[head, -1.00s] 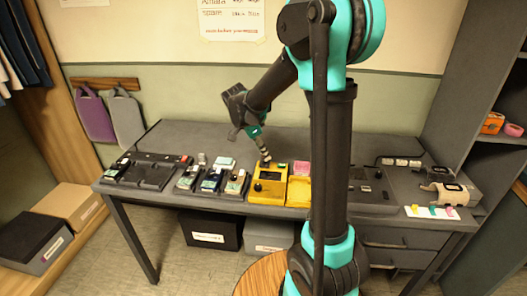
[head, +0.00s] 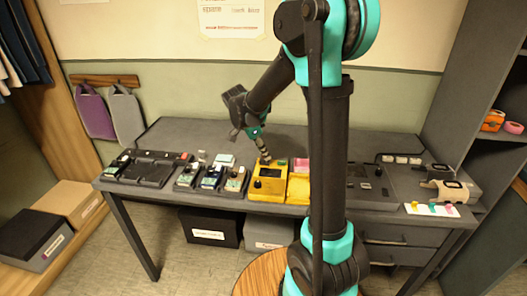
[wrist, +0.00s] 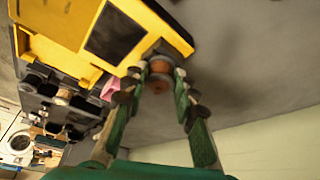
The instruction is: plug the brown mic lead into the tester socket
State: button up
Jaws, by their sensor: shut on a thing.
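The yellow tester (head: 266,187) stands on the bench, left of my arm's column in the head view. In the wrist view its yellow body (wrist: 68,22) with a dark panel fills the upper left. My gripper (head: 265,158) is at the tester's back edge. In the wrist view its green fingers (wrist: 160,75) are shut on the brown mic lead's plug (wrist: 159,84), seen end-on at the tester's edge. The socket is hidden, and I cannot tell whether the plug is in it. The rest of the lead cannot be made out.
A pedalboard (head: 150,170) and several small pedals (head: 211,178) stand left of the tester. A yellow tray (head: 298,190) is close on its right. The bench (head: 190,135) is clear behind the tester.

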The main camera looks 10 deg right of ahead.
jog(key=shift+f, duration=0.1)
jog(key=o, duration=1.2)
jog(key=shift+c, duration=0.2)
jog(key=w+v, duration=0.1)
jog(key=v, duration=1.1)
jog(key=shift+s, duration=0.45)
